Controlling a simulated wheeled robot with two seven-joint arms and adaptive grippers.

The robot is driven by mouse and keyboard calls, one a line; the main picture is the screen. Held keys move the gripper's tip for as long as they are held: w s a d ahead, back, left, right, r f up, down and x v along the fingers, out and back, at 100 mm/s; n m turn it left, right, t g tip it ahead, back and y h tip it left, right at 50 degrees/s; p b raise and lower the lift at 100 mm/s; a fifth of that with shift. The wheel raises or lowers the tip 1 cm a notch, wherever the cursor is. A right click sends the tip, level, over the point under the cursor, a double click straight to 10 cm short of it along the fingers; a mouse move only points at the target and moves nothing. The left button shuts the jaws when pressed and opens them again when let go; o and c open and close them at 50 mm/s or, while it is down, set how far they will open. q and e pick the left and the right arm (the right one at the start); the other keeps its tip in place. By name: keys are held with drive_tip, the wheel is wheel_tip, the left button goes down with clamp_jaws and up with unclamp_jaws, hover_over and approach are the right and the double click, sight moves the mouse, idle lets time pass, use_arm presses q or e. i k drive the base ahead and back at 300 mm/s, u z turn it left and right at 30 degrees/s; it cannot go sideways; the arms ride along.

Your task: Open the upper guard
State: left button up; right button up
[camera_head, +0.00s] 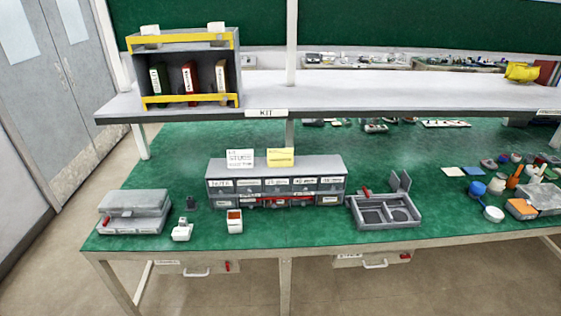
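A grey two-tier rack (174,75) stands on the raised shelf at the upper left. A yellow bar (181,39), which looks like the upper guard, runs across the front of its top tier. Two pale objects, one on the left (150,31) and one on the right (216,28), show at or behind this bar. A second yellow bar (190,99) crosses the front of the lower tier. Behind it stand a green item (157,78), a red item (190,77) and a tan item (221,76). Neither of my grippers is in view.
The raised shelf (350,83) is mostly clear right of the rack. On the green bench (300,227) below stand a drawer unit (276,165), a grey case (134,211), an open divided tray (385,211) and clutter at the right. A post (291,40) rises behind the shelf.

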sight(169, 37)
drive_tip(key=z, duration=0.25)
drive_tip(key=k, duration=0.4)
drive_tip(key=u, duration=1.65)
drive_tip(key=i, duration=1.4)
drive_tip(key=z, duration=0.8)
drive_tip(key=i, duration=0.55)
drive_tip(key=z, duration=0.6)
